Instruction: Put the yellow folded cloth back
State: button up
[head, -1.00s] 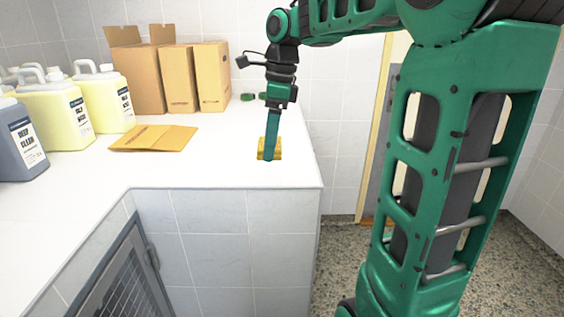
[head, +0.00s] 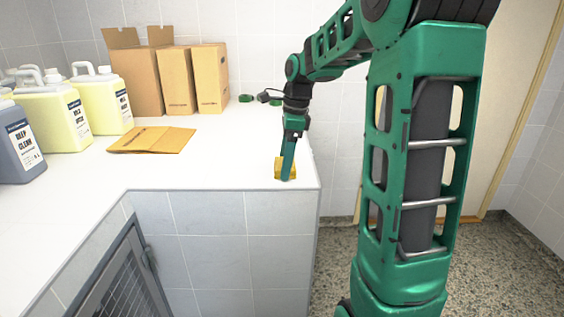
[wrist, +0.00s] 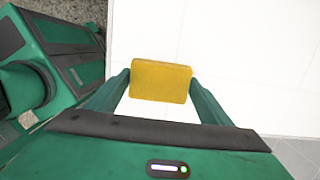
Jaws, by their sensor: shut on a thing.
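The yellow folded cloth (head: 279,169) is a small thick block near the front right corner of the white counter. My gripper (head: 287,176) points down and is shut on it. In the wrist view the cloth (wrist: 160,80) sits between the two green fingers, one against each side. I cannot tell whether its underside touches the counter or hangs just above it. In the head view a finger covers part of the cloth.
The white counter (head: 225,150) is clear around the gripper. Cardboard boxes (head: 175,80) stand behind, with several jugs (head: 103,100) at the left. A green object (head: 246,98) lies at the back. A barred door (head: 125,285) is below the counter.

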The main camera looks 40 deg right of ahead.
jog(key=o, duration=1.1)
notch_tip(320, 180, up, 12)
jog(key=d, duration=0.1)
jog(key=shift+s+d, duration=0.25)
jog(key=shift+s, duration=0.2)
jog(key=s+a+f+n, duration=0.1)
jog(key=s+f+n, duration=0.5)
jog(key=s, duration=0.3)
jog(key=s+a+f+n+h, duration=0.1)
jog(key=s+a+f+n, duration=0.1)
jog(key=s+f+n, duration=0.4)
jog(key=s+a+f+n+g, duration=0.1)
jog(key=s+f+n, duration=0.5)
jog(key=s, duration=0.6)
jog(key=shift+s+a+f, duration=0.15)
jog(key=shift+s+a, duration=0.1)
jog(key=shift+a, duration=0.1)
